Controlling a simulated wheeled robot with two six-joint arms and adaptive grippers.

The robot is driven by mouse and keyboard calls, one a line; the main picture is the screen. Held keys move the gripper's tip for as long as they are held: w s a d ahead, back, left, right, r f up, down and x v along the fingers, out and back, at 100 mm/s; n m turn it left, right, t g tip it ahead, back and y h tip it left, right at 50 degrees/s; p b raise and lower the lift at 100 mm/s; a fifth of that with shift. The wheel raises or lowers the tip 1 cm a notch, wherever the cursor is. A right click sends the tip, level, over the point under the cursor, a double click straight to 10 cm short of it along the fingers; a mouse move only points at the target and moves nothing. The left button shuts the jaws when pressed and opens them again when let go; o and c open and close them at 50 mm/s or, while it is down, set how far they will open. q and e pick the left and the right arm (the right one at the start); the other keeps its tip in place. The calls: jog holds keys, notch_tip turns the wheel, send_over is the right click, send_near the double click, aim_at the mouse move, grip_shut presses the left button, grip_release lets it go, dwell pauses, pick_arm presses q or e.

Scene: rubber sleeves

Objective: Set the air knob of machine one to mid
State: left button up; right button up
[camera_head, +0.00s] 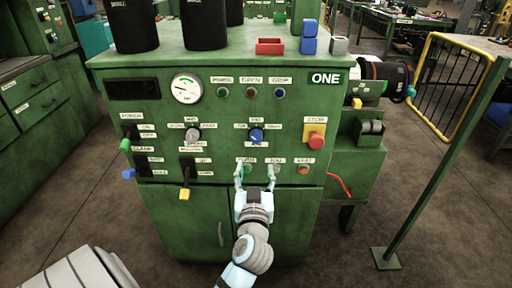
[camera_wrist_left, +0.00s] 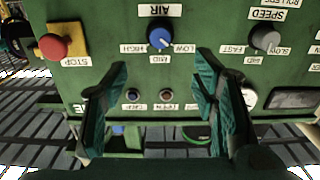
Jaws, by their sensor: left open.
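Machine one (camera_head: 225,215) is a green cabinet with a plate reading ONE at its upper right. Its air knob (camera_head: 257,135) is blue and round, with labels around it. In the left wrist view, which is upside down, the air knob (camera_wrist_left: 160,39) shows a pale pointer mark; its exact direction is hard to tell. AIR, HIGH, LOW and MID labels surround it there. My left gripper (camera_head: 256,171) is open and empty, below the knob in the head view and apart from it. Its spread fingers (camera_wrist_left: 162,72) frame the panel in the wrist view. My right gripper is not in view.
The grey speed knob (camera_head: 195,137) is left of the air knob, and the red stop button (camera_head: 315,138) is right. Small buttons sit in rows above and below. Levers (camera_head: 184,193) stick out at the panel's left. Dark rollers, a red tray (camera_head: 270,46) and blocks stand on top.

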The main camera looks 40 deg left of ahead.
aim_at(256, 140)
pick_arm(q)
jog(key=x, duration=1.4)
jog(key=shift+a+b, duration=0.1)
jog(key=shift+b, duration=0.2)
jog(key=c, duration=1.2)
jog(key=shift+o, duration=0.2)
jog(key=shift+m, duration=0.3)
jog(key=m+p, duration=0.1)
jog(key=m, duration=0.3)
jog(key=m+p, duration=0.1)
jog(key=m, duration=0.4)
jog(key=shift+p, duration=0.4)
